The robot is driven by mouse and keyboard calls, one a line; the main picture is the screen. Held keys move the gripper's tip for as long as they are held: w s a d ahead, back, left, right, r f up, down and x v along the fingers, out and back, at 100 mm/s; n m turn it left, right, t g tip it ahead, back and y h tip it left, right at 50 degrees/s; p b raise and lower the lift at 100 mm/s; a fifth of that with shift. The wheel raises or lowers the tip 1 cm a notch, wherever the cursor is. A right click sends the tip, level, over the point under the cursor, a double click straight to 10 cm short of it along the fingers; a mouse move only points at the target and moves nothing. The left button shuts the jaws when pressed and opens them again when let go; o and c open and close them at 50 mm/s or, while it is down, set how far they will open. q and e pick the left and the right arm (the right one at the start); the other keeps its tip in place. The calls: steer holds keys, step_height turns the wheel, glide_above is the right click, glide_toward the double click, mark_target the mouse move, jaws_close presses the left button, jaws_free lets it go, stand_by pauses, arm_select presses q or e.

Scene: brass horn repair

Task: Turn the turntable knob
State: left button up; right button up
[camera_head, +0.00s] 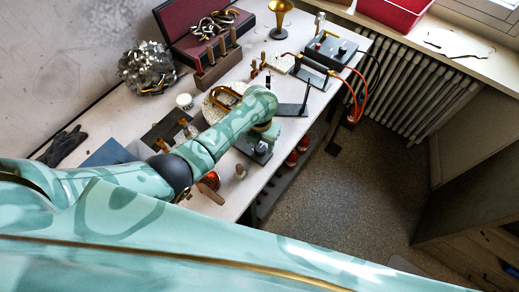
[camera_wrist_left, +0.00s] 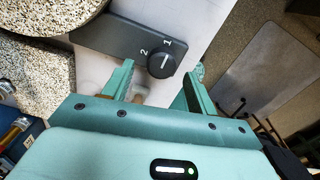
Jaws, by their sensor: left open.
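The turntable knob (camera_wrist_left: 162,61) is a round dark knob with a white mark, on a dark grey panel (camera_wrist_left: 110,36) printed with 1 and 2. Its white mark points roughly toward the 1. My left gripper (camera_wrist_left: 158,72) is open in the left wrist view, with the knob just ahead of and between its fingertips; I cannot tell whether they touch it. In the head view the left gripper (camera_head: 262,146) is over the right side of the bench, and the knob is hidden there. The turntable's round disc (camera_head: 214,108) lies partly behind my left arm.
A red-lined case (camera_head: 190,28), a wooden block with tools (camera_head: 218,70) and a brass horn bell (camera_head: 281,18) stand at the back. A dark box with orange cables (camera_head: 329,50) is at the far right. Black gloves (camera_head: 62,146) lie at the left edge.

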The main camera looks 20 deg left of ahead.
mark_target(260, 148)
arm_select(q)
steer(key=shift+d+f+b, duration=0.1)
steer(key=shift+f+b, duration=0.35)
steer(key=shift+f, duration=1.1)
arm_select(e)
steer(key=shift+s+a+f, duration=0.1)
steer(key=shift+a+f, duration=0.4)
steer(key=shift+f, duration=0.25)
arm_select(q)
steer(key=c, duration=1)
arm_select(e)
steer(key=shift+d, duration=0.4)
